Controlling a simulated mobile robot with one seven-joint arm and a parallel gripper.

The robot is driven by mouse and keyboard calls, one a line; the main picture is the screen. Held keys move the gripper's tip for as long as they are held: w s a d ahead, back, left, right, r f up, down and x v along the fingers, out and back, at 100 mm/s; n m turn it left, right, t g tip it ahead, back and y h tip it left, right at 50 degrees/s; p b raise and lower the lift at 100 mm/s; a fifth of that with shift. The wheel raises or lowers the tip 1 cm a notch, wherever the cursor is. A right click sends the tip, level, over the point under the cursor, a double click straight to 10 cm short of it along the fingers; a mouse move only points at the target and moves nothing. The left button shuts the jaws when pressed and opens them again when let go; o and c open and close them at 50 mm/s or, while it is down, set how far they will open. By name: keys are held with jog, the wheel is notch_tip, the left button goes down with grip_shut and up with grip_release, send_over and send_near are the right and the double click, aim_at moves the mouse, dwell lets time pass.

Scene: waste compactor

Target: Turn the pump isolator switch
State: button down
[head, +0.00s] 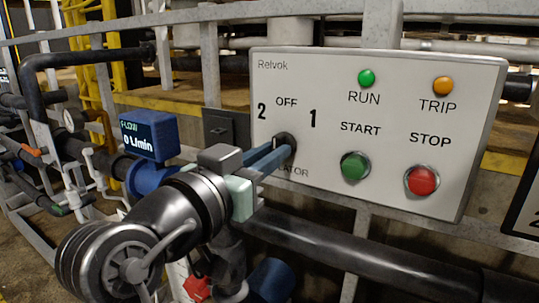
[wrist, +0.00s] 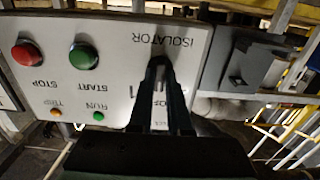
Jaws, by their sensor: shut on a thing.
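The pump isolator switch (head: 287,140) is a dark round knob at the lower left of the pale Relvok control panel (head: 325,68). The markings 2, OFF and 1 stand around it. My gripper (head: 276,154) reaches it from the lower left in the head view and is shut on it. The fingers hide most of the knob and part of the ISOLATOR label, so I cannot tell which mark it points to. In the wrist view, the panel appears upside down and my gripper (wrist: 159,66) covers the switch below the word ISOLATOR.
A green START button (head: 354,166) and red STOP button (head: 422,181) sit to the right, under green RUN (head: 366,77) and amber TRIP (head: 443,85) lamps. A blue flow meter (head: 150,136) reads 0 L/min at left. A black pipe (head: 370,258) runs below the panel.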

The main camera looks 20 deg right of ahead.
jog(key=c, duration=0.9)
grip_release()
jog(key=shift+o, duration=0.2)
jog(key=shift+a, duration=0.1)
jog(key=b+v, duration=0.2)
jog(key=v, duration=1)
jog(key=shift+s+a, duration=0.25)
jog(key=shift+s, duration=0.1)
